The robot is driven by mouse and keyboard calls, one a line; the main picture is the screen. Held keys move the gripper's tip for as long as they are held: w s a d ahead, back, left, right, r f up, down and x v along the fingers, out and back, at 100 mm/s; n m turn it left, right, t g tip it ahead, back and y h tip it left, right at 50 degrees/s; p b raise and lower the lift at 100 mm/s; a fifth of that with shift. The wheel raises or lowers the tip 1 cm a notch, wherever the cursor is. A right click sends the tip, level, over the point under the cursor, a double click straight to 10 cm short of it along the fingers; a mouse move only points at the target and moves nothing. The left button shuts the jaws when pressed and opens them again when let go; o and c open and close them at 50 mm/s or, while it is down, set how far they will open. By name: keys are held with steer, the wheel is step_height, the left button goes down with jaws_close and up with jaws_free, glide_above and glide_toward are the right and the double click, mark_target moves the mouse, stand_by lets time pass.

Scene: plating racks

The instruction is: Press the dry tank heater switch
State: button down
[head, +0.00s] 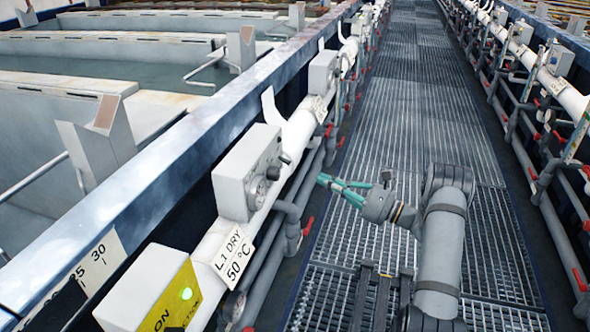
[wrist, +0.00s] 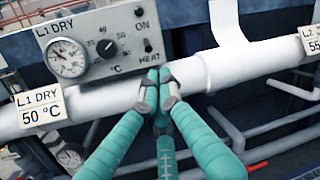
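The dry tank heater's grey control box (head: 249,168) is mounted on the white pipe left of the walkway. In the wrist view the box (wrist: 90,25) is labelled L1 DRY. It carries a round gauge (wrist: 67,58), a black temperature dial (wrist: 107,47), a dark ON lamp (wrist: 139,11) and a small HEAT switch (wrist: 148,46). My gripper (head: 325,182) is right of the box, apart from it, its teal fingers pointing towards it. The tips appear just below the switch.
An L1 DRY 50 °C sign (head: 233,256) hangs on the white pipe (head: 211,244) below the box. A yellow-fronted box (head: 172,305) with a lit green lamp is nearer. Red-handled valves (head: 308,226) line the lower pipes. The grating walkway (head: 405,110) is clear ahead.

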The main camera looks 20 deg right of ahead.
steer(key=p+x, duration=0.1)
steer(key=x, duration=0.9)
stand_by(0.4)
